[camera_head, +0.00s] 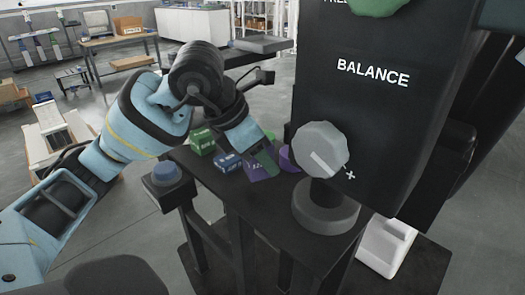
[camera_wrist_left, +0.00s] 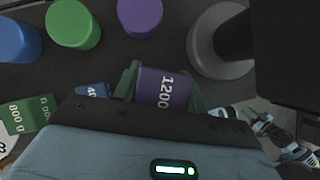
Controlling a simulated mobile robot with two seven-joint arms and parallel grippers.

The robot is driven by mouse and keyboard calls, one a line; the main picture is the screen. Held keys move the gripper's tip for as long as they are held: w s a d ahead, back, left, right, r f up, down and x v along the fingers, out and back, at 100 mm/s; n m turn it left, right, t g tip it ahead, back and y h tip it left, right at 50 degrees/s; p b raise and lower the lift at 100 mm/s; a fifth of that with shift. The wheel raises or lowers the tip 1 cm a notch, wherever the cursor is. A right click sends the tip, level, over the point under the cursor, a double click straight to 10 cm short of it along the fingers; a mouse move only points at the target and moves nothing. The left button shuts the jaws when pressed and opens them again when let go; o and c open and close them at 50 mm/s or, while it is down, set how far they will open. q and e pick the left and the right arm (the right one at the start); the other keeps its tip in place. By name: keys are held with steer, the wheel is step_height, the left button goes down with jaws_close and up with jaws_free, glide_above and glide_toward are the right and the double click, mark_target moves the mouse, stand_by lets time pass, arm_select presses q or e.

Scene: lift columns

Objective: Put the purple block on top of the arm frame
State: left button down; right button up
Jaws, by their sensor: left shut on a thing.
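The purple block (camera_head: 258,172), marked 1200, is on or just above the dark table and partly hidden by my gripper in the head view. In the left wrist view the purple block (camera_wrist_left: 163,88) sits between the two green fingers. My left gripper (camera_head: 265,161) is shut on it, also seen in the wrist view (camera_wrist_left: 162,77). A tall black panel marked BALANCE (camera_head: 375,100) stands to the right; I cannot tell whether it is part of the arm frame. My right gripper is not in view.
A green block (camera_head: 202,141) and a blue block (camera_head: 228,162) are left of the purple block. Round pads, blue (camera_wrist_left: 15,40), green (camera_wrist_left: 73,24) and purple (camera_wrist_left: 140,16), lie beyond my gripper. A grey knob (camera_head: 321,150) on the panel and a round grey base (camera_head: 325,208) are close on the right.

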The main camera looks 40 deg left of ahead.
mark_target(262, 171)
arm_select(q)
steer(key=shift+f+b, duration=0.35)
steer(key=shift+f, duration=1.25)
steer(key=shift+f, duration=0.1)
steer(key=c, duration=0.8)
jaws_free()
steer(key=shift+f, duration=0.15)
steer(key=shift+s+a+r, duration=0.1)
steer(key=shift+s+r, duration=0.1)
steer(key=shift+r, duration=0.3)
steer(key=p+v, duration=0.2)
steer(key=v, duration=0.9)
steer(key=shift+r, duration=0.1)
